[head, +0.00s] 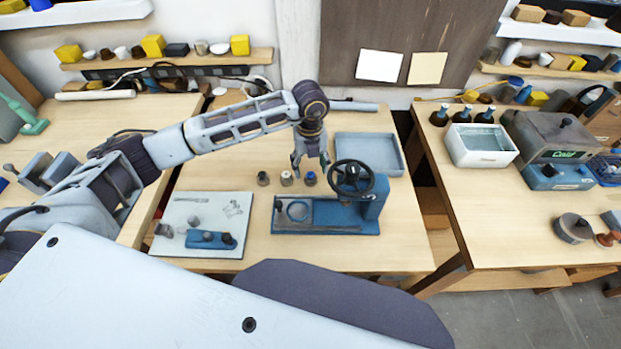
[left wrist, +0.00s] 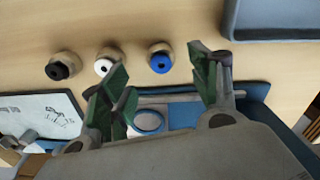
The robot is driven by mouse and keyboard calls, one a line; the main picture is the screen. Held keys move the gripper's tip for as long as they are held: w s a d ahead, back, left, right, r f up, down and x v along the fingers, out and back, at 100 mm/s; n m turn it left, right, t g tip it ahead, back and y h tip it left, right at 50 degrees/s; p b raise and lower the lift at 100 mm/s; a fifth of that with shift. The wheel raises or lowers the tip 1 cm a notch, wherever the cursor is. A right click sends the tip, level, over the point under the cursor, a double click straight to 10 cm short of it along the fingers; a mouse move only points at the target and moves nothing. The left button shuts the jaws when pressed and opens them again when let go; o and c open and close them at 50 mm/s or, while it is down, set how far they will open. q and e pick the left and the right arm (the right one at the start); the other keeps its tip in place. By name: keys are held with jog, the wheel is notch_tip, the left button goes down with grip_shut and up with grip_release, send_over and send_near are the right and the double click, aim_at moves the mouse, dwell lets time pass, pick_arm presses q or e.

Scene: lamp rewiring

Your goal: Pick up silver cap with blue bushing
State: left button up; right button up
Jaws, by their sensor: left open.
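Three small caps stand in a row on the middle table. The silver cap with blue bushing (head: 310,178) is the rightmost of the row; it also shows in the left wrist view (left wrist: 161,59). The cap with white bushing (head: 286,178) is in the middle, and the cap with black bushing (head: 263,179) is at the left. My left gripper (head: 310,166) is open and empty, above the table near the blue-bushing cap. In the left wrist view its green-padded fingers (left wrist: 165,85) are spread, with the blue-bushing cap seen between and beyond them. My right gripper is not in view.
A blue press (head: 370,210) with a dark handwheel stands right beside the caps. A grey-blue tray (head: 398,172) lies behind it. A white board (head: 180,245) with small parts lies at the front left. Bare wood lies left of the caps.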

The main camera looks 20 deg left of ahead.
aim_at(310, 174)
pick_arm(q)
jog(key=shift+f, duration=0.2)
jog(key=shift+w+f+p, duration=0.1)
jog(key=shift+f+p, duration=0.55)
jog(key=shift+f, duration=1.95)
jog(key=c, duration=1.2)
jog(key=shift+r, duration=0.15)
jog(key=shift+r+b, duration=0.8)
jog(key=shift+r, duration=4.1)
